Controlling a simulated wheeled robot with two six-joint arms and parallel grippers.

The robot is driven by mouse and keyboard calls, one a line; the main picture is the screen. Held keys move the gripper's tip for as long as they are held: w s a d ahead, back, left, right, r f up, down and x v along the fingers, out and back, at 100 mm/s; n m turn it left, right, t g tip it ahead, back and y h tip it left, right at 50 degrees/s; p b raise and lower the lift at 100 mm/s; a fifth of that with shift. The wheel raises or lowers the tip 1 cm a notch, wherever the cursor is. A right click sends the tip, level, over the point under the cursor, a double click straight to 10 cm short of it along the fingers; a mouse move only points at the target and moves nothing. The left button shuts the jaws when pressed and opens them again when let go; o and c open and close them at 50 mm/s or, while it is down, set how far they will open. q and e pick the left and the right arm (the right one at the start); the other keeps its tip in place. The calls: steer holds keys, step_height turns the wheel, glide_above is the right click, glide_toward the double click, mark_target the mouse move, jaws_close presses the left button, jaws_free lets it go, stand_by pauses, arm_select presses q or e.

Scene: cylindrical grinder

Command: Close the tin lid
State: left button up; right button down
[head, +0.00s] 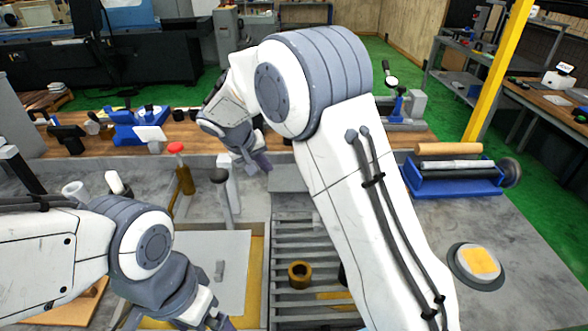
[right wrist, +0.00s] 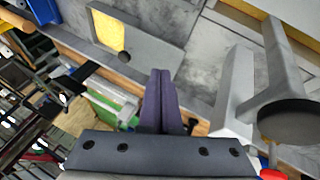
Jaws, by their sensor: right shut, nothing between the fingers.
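I cannot surely make out a tin with a hinged lid in either view. The nearest match is a low round grey container (head: 478,264) with a yellow square on top, on the right of the grey table in the head view; whether its top is a separate lid is unclear. My right gripper (head: 263,163) is shut and empty beyond the grinder's bed, left of and well apart from that container. Its closed fingers also show in the right wrist view (right wrist: 160,98). My left gripper (head: 216,318) is low at the left, partly cut off, with its fingers unclear.
A black-knobbed lever (head: 219,176) stands just left of my right gripper; the knob is also close in the right wrist view (right wrist: 290,121). A red-knobbed lever (head: 176,149) stands farther left. A blue fixture (head: 445,187) stands behind the container.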

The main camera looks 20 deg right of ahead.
steer(key=m, duration=0.1)
glide_toward(298, 180)
steer(key=shift+h, duration=0.4)
steer(key=w+f+p, duration=0.3)
steer(key=shift+d, duration=0.1)
steer(key=d+p, duration=0.2)
steer(key=d, duration=0.1)
steer(key=shift+s+d, duration=0.1)
steer(key=shift+d, duration=0.05)
steer(key=shift+d+f, duration=0.15)
steer(key=shift+d, duration=0.15)
